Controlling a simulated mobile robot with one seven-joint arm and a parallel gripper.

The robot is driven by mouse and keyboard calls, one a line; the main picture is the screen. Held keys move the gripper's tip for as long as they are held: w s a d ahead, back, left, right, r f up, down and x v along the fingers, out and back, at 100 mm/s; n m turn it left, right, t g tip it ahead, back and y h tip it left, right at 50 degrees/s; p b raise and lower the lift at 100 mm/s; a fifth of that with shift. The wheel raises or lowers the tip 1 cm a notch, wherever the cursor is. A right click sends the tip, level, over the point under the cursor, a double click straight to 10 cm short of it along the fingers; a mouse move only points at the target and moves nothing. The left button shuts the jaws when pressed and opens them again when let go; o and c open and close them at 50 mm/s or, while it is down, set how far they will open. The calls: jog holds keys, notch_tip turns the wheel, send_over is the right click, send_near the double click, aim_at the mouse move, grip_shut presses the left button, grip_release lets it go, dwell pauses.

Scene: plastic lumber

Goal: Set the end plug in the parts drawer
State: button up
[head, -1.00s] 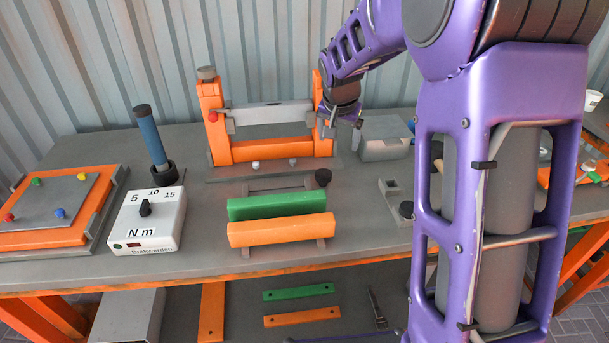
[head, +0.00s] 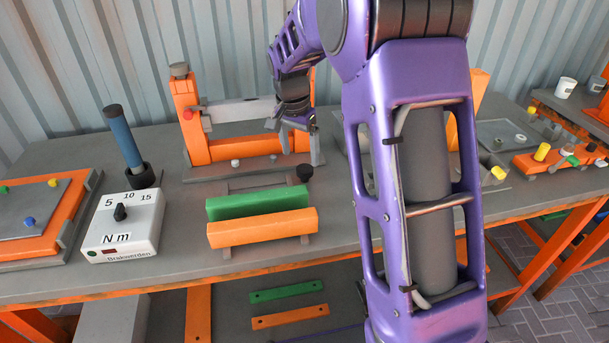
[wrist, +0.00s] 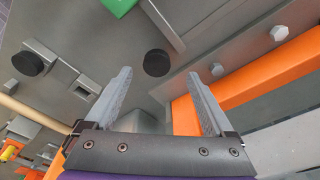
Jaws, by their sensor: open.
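My gripper (head: 294,142) is open and empty beside the right post of the orange frame in the head view. Its two grey fingers also show in the wrist view (wrist: 159,76), spread apart. A black round piece (wrist: 157,62) lies just beyond the fingertips; it also stands near the green bar in the head view (head: 305,173). I cannot tell whether it is the end plug. A second black round piece (wrist: 27,63) sits by a grey fixture. A white piece (wrist: 279,33) and a grey piece (wrist: 217,69) are near the orange frame. I cannot identify the parts drawer.
The orange frame (head: 185,110) stands at the back. Green (head: 255,203) and orange (head: 262,228) bars lie in front of it. A torque box (head: 125,225) is at left. A side table with cups (head: 566,87) is at right. My arm hides the bench's right middle.

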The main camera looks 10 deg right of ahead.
aim_at(305, 168)
jog(key=shift+w+d+f+b, duration=0.1)
jog(key=shift+d+f+b, duration=0.1)
jog(key=shift+f, duration=0.95)
jog(key=shift+w+d+f+b, duration=0.15)
jog(key=shift+d+f, duration=0.1)
jog(key=shift+f, duration=0.85)
jog(key=shift+w+d+f+b, duration=0.1)
jog(key=shift+d+f+b, duration=0.1)
jog(key=shift+f, duration=0.95)
jog(key=shift+r, duration=0.1)
grip_shut()
